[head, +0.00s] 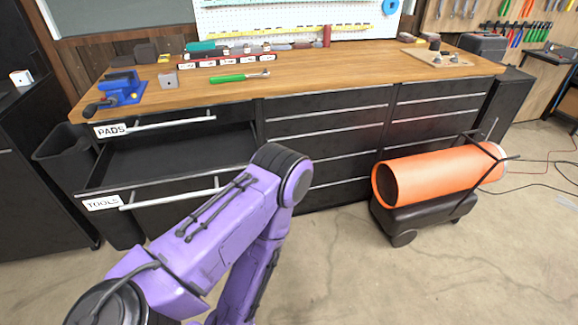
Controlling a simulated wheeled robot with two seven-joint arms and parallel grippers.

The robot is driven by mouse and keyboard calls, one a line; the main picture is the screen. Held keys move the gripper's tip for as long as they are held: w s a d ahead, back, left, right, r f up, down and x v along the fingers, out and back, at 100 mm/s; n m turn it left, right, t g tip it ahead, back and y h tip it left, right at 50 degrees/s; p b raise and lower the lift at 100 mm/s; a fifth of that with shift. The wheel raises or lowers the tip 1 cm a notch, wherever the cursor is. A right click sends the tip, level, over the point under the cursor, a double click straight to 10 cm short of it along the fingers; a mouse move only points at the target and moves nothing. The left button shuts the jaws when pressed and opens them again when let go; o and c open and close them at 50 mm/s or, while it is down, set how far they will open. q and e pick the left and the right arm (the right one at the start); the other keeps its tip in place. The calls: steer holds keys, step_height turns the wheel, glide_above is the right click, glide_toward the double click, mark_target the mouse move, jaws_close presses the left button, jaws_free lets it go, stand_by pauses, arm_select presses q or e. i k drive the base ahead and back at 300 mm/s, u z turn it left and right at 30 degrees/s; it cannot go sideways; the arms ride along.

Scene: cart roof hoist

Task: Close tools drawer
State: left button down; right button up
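The tools drawer (172,189) is pulled out from the black workbench cabinet on the left side of the head view. Its front carries a white TOOLS label (102,202) and a long metal bar handle (172,196). The part of its inside that shows looks empty and dark. Above it is the pads drawer, with a PADS label (111,130) and its own bar handle. My purple left arm comes in from the lower left and stands in front of the drawer's right end, hiding part of it. Neither gripper shows.
The wooden bench top (340,68) holds a blue vise (121,88), a green-handled tool (238,77) and several small items. An orange heater (438,175) stands on the floor at right. A black bin (66,142) is left of the drawer. Open floor lies in front.

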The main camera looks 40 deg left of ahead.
mark_target(151, 170)
steer(key=z, duration=0.1)
steer(key=i, duration=1.3)
steer(key=u, duration=1.4)
